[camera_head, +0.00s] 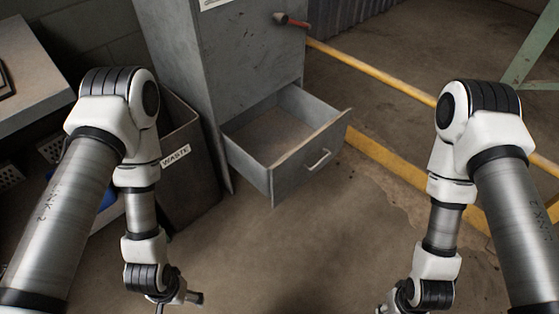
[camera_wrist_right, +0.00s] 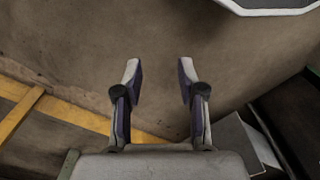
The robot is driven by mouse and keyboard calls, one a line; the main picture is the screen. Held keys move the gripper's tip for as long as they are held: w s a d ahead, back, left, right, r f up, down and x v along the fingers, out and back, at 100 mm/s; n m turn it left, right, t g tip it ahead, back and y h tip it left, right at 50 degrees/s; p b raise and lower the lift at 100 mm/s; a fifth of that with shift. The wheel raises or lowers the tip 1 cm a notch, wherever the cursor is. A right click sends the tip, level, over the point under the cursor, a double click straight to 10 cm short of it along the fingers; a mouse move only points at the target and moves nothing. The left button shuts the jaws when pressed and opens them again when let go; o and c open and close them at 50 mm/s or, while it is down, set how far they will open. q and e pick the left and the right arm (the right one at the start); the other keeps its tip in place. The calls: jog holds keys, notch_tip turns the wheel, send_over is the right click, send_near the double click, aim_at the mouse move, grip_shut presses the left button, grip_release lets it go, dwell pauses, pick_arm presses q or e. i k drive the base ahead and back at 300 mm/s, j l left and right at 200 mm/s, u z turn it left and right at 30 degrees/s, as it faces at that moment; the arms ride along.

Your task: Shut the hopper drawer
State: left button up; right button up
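The hopper drawer (camera_head: 262,163) is a grey metal drawer pulled out from the lower part of a grey metal cabinet (camera_head: 235,62) in the head view. It looks empty and has a bar handle (camera_head: 320,159) on its front. My left gripper (camera_head: 190,298) is at the bottom of the head view, low and in front of the waste bin, apart from the drawer; its fingers are mostly cut off. My right gripper is open and empty in the right wrist view (camera_wrist_right: 158,80), with bare floor beyond its fingers. Neither gripper touches the drawer.
A dark bin labelled WASTE (camera_head: 180,165) stands just left of the drawer. A red-handled lever (camera_head: 291,20) sticks out from the cabinet above. A workbench (camera_head: 35,75) is at the left. Yellow floor lines (camera_head: 385,155) run at the right. Floor in front of the drawer is clear.

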aim_at(280, 142)
jog(key=i+j+u, duration=0.1)
jog(key=u, duration=0.35)
jog(key=i+u, duration=0.25)
jog(key=u, duration=0.15)
